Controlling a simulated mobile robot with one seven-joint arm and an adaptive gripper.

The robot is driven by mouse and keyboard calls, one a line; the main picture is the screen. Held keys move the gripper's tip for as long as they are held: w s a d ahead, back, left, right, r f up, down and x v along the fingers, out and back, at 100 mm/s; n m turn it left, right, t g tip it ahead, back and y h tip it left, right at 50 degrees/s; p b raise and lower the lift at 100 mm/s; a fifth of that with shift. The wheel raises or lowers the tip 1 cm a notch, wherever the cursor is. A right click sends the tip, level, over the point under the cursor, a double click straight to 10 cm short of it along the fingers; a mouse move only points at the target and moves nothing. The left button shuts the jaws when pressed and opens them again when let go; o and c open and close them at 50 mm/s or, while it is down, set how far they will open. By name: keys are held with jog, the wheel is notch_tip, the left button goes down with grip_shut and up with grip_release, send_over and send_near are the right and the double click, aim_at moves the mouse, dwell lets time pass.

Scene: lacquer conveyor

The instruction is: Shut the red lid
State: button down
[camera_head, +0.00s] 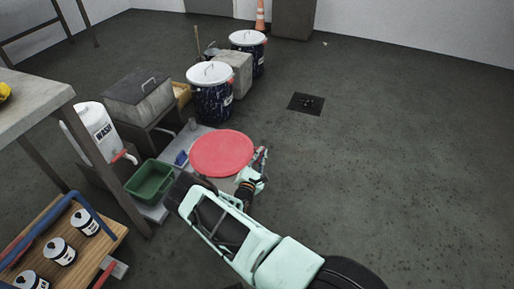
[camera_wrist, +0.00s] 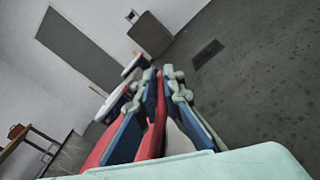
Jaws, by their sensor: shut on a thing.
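The red lid (camera_head: 222,153) is a flat round disc in the head view, beside the low grey platform. My gripper (camera_head: 259,163) is at the lid's right edge. In the wrist view my gripper (camera_wrist: 158,84) has its blue-padded fingers on either side of a red strip, the lid's edge (camera_wrist: 152,141), and is shut on it. The lid hides most of what lies below it, so I cannot tell whether it is seated. A pale surface shows just under its near edge.
A green bin (camera_head: 150,181) stands left of the lid, near the white wash container (camera_head: 99,130). Two dark drums with white lids (camera_head: 209,76) (camera_head: 247,38) stand behind it. A wooden cart (camera_head: 110,232) is at lower left. The floor to the right is clear around a drain (camera_head: 306,104).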

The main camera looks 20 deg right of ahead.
jog(key=f, duration=0.1)
jog(key=f+m+b, duration=0.1)
jog(key=f, duration=0.1)
jog(key=shift+s+d+f, duration=0.1)
jog(key=shift+s, duration=0.1)
jog(key=c, duration=2.1)
grip_release()
jog(key=shift+f, duration=0.2)
jog(key=shift+s+r, duration=0.1)
jog(key=v, duration=1.1)
jog(key=shift+s+a+r, duration=0.15)
jog(key=shift+s+a, duration=0.05)
jog(key=shift+s, duration=0.1)
jog(key=shift+r, duration=0.1)
